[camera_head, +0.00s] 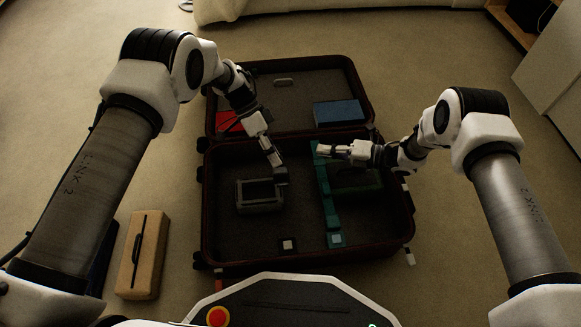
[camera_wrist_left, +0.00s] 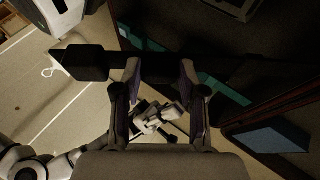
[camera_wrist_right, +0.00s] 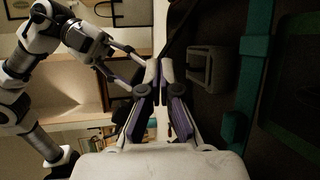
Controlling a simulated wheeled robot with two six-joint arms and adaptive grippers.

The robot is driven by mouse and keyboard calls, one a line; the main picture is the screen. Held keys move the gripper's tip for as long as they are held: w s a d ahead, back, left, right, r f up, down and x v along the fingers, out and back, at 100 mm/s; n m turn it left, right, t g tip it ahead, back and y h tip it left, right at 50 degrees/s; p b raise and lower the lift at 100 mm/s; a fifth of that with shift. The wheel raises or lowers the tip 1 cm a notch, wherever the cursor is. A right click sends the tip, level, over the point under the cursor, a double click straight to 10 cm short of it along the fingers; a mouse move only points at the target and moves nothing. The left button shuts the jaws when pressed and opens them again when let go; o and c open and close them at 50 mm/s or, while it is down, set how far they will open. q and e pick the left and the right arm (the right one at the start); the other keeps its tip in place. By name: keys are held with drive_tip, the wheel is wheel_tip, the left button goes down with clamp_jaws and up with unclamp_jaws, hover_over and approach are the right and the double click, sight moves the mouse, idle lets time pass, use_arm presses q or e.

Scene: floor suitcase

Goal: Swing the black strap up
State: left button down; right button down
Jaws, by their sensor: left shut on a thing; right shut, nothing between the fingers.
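The black strap (camera_wrist_left: 210,68) runs across the left wrist view, with a thicker block at its left end. My left gripper (camera_wrist_left: 160,75) is shut on it. In the head view my left gripper (camera_head: 279,168) is over the middle of the open suitcase (camera_head: 206,215), with a dark piece of the strap (camera_head: 282,178) at its tips. The rest of the strap is hard to tell from the dark lining. My right gripper (camera_head: 322,149) is shut and empty near the far end of the teal strap (camera_head: 328,195); its closed fingertips (camera_wrist_right: 153,72) show in the right wrist view.
A grey framed box (camera_head: 259,194) lies in the suitcase left of the teal strap. A blue block (camera_head: 338,111) and a red item (camera_head: 229,121) lie in the opened lid. A tan case (camera_head: 143,255) stands on the carpet at left. A white cabinet (camera_head: 550,80) is at right.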

use_arm(q)
drive_tip(key=shift+d, duration=0.1)
use_arm(e)
drive_tip(key=s+n+g, duration=0.1)
drive_tip(key=n+g, duration=0.1)
drive_tip(key=n, duration=0.3)
drive_tip(key=s+n+g, duration=0.2)
drive_tip(key=n+g, duration=0.1)
drive_tip(key=n, duration=0.1)
drive_tip(key=s+n+g+h, duration=0.1)
drive_tip(key=n+g, duration=0.2)
drive_tip(key=n, duration=0.2)
drive_tip(key=shift+s+a+f+n, duration=0.15)
drive_tip(key=shift+a+f+n, duration=0.1)
drive_tip(key=shift+f+n, duration=0.1)
drive_tip(key=shift+s+d+f+n+g, duration=0.15)
drive_tip(key=shift+s+n+g, duration=0.1)
drive_tip(key=shift+n+g, duration=0.45)
drive_tip(key=shift+s+n+h, duration=0.15)
drive_tip(key=shift+n+h, duration=0.1)
drive_tip(key=shift+h, duration=0.15)
use_arm(q)
drive_tip(key=shift+w, duration=0.1)
use_arm(e)
drive_tip(key=x, duration=1)
drive_tip(key=shift+w+r, duration=0.65)
drive_tip(key=shift+r, duration=0.2)
drive_tip(key=shift+w+r, duration=0.65)
drive_tip(key=shift+r, duration=0.2)
